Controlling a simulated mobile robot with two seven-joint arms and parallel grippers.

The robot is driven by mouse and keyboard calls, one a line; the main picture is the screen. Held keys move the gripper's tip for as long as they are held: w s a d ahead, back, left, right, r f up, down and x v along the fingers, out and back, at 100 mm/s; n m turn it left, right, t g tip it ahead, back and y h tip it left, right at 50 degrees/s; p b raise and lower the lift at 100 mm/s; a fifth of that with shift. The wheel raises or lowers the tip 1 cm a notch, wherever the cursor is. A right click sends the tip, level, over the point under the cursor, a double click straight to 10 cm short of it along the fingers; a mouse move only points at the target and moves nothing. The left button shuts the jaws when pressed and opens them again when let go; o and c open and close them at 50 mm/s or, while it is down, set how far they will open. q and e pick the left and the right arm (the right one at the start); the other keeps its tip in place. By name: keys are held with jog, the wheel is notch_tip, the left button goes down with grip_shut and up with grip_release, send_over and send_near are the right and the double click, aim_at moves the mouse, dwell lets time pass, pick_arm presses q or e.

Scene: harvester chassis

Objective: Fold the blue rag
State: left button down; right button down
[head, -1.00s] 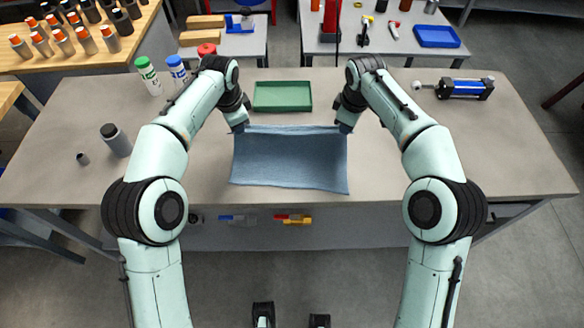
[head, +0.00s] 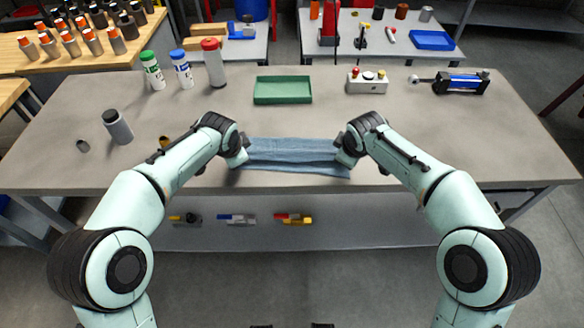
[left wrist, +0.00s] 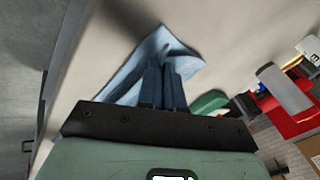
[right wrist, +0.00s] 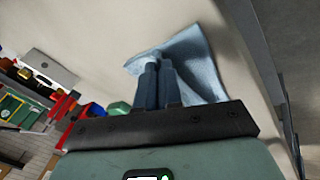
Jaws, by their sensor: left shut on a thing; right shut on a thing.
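The blue rag (head: 292,154) lies at the front middle of the grey table, folded over into a narrow strip with a crease along its length. My left gripper (head: 243,154) is shut on its left end, and my right gripper (head: 341,154) is shut on its right end. In the left wrist view the rag (left wrist: 140,72) spreads around the closed fingers (left wrist: 162,70). In the right wrist view the rag (right wrist: 198,65) shows beside the closed fingers (right wrist: 154,72). The fingertips are partly hidden in the head view.
A green tray (head: 283,90) stands behind the rag. Bottles (head: 183,70) stand at the back left, and a grey bottle (head: 117,127) at the left. A button box (head: 367,82) and a blue cylinder (head: 461,83) are at the back right.

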pick_arm(q)
jog(key=shift+w+a+f, duration=0.1)
jog(key=shift+a+f, duration=0.1)
jog(key=shift+a, duration=0.1)
pick_arm(e)
jog(key=shift+w+d+f, duration=0.1)
jog(key=shift+d+f, duration=0.1)
jog(key=shift+d, duration=0.1)
pick_arm(q)
jog(key=c, duration=1)
grip_release()
jog(key=shift+d, duration=0.1)
pick_arm(e)
jog(key=c, duration=1)
grip_release()
jog(key=shift+a, duration=0.15)
pick_arm(q)
jog(key=shift+d, duration=0.1)
jog(key=s+v, duration=0.1)
jog(key=v, duration=1)
jog(key=shift+f, duration=0.3)
pick_arm(e)
jog(key=s+v, duration=0.1)
jog(key=v, duration=1)
jog(key=shift+a+f, duration=0.15)
jog(key=shift+f, duration=0.15)
pick_arm(q)
jog(key=shift+c, duration=0.3)
pick_arm(e)
jog(key=shift+c, duration=0.3)
